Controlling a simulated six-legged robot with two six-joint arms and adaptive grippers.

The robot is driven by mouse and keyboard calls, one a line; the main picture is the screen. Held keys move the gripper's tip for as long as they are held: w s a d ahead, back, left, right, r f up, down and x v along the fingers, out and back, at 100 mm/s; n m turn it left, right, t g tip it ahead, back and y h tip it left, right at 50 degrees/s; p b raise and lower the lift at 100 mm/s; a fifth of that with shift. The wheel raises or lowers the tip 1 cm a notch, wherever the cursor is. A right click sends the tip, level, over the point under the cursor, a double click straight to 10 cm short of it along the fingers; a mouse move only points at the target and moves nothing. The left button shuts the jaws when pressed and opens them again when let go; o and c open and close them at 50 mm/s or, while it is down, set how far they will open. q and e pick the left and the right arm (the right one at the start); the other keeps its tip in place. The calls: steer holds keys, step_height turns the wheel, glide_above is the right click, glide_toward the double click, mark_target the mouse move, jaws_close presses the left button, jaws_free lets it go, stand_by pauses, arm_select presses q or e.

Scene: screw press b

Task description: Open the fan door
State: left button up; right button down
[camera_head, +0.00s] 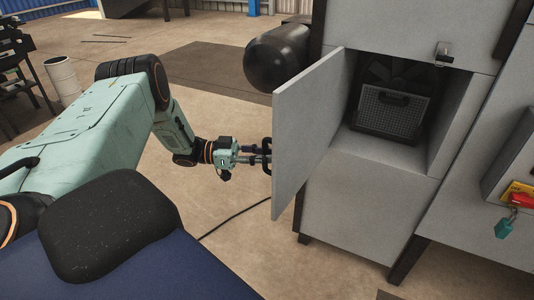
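The grey fan door (303,135) stands swung open to the left of its compartment, hinged on the compartment's left edge. Inside the compartment is a dark fan unit (395,103) with a grey mesh face and a black handle. My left gripper (265,154) is at the outer face of the door, by a dark part at its left edge that looks like a handle. The fingertips are small and partly hidden there, so I cannot tell whether they are shut on it. My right gripper is not in view.
The grey machine cabinet (360,205) stands on dark legs. A black cylinder (278,58) lies behind the door. A red switch on a yellow plate (519,198) with a teal tag is at right. A black cable (235,215) crosses the otherwise clear floor below my gripper.

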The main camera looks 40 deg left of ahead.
arm_select(q)
steer(key=shift+r, duration=0.15)
steer(key=shift+w, duration=0.15)
steer(key=shift+a, duration=0.15)
steer(key=v, duration=1.2)
stand_by(0.4)
